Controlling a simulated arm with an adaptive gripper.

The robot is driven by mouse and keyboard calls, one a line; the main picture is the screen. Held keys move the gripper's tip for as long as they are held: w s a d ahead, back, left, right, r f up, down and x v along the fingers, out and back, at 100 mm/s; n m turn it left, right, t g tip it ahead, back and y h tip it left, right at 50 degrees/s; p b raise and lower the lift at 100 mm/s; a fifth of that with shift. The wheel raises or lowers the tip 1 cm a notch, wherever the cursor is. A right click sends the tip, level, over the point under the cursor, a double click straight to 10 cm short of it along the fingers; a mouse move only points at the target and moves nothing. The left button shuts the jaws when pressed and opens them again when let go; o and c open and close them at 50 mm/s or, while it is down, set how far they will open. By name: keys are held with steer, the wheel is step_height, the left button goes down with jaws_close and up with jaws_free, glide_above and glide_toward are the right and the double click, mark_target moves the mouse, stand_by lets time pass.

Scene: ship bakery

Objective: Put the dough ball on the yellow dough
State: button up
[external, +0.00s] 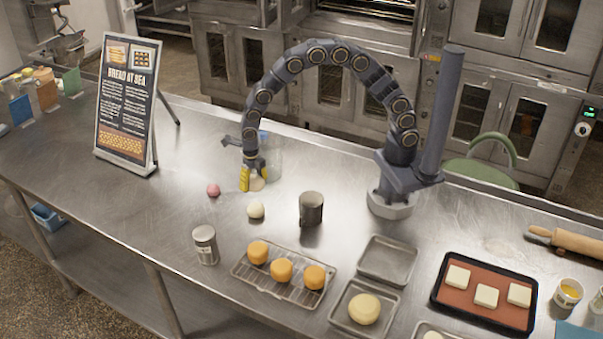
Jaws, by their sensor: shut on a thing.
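My gripper (254,178) is low over the steel table, at the left end of my arched arm. It is shut on a small pale beige piece (258,184) that looks like dough, mostly hidden by the yellow finger. A white dough ball (256,210) lies on the table just in front of the gripper, apart from it. A pink ball (214,190) lies to its left. The yellow dough (364,309) is a round, flattened piece in a small metal tray (340,318) at the front.
A clear container (272,163) stands right behind the gripper. An empty tray (388,259) is behind the dough tray. A sign (127,105) stands left.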

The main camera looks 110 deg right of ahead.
steer(key=s+a+r+n, duration=0.2)
steer(key=s+a+n, duration=0.1)
steer(key=a, duration=0.8)
steer(key=s+a+r+n, duration=0.3)
steer(key=s+a+n, duration=0.6)
steer(key=s+a, duration=1.15)
glide_above(366, 304)
steer(key=f, duration=0.9)
steer(key=shift+s+d+f, duration=0.15)
steer(key=shift+d, duration=0.1)
steer(key=shift+a+f, duration=0.2)
steer(key=shift+f, duration=0.2)
step_height(366, 304, down, 3)
